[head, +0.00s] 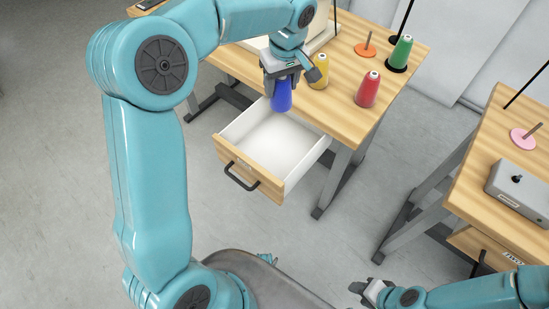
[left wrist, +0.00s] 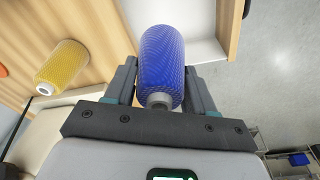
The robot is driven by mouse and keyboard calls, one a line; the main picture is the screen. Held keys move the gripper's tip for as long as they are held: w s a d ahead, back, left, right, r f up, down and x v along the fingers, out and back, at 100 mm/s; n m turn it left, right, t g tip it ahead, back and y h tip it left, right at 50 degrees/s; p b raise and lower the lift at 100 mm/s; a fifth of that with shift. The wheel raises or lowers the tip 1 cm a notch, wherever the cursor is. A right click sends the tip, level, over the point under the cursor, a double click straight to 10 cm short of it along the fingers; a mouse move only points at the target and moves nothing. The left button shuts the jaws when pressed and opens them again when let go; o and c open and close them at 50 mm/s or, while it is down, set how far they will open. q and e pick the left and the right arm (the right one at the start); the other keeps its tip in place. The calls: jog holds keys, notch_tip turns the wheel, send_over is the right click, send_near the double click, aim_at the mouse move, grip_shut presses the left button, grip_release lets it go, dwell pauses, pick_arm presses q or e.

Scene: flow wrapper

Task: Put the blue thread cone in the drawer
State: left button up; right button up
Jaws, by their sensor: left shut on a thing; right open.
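The blue thread cone (head: 281,97) is held in my left gripper (head: 282,78), which is shut on it. In the head view the cone hangs over the back part of the open drawer (head: 236,160), by the table edge. In the left wrist view the blue cone (left wrist: 162,62) sits between the two fingers (left wrist: 160,92), with part of the white drawer wall (left wrist: 208,50) beside it. The drawer is pulled out, white inside, with a wooden front and black handle, and its visible floor is empty. My right gripper (head: 369,291) is open and empty at the bottom right.
On the wooden table (head: 350,66) stand a yellow cone (head: 318,72), a red cone (head: 367,89) and a green cone (head: 400,52). An orange disc with a peg (head: 365,49) is near them. A second table (head: 485,200) at right bears a grey box (head: 520,188) and a pink disc (head: 523,138).

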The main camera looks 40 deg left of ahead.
pick_arm(q)
jog(key=b, duration=0.3)
send_over(278, 148)
jog(key=shift+n, duration=0.3)
notch_tip(278, 148, down, 21)
jog(key=shift+r, duration=0.15)
pick_arm(e)
notch_tip(278, 148, down, 4)
jog(key=shift+w+f, duration=0.1)
jog(key=shift+w, duration=0.05)
pick_arm(q)
jog(key=shift+b, duration=0.4)
jog(key=o, duration=1.1)
jog(key=shift+o, duration=0.2)
pick_arm(e)
jog(key=shift+f, duration=0.15)
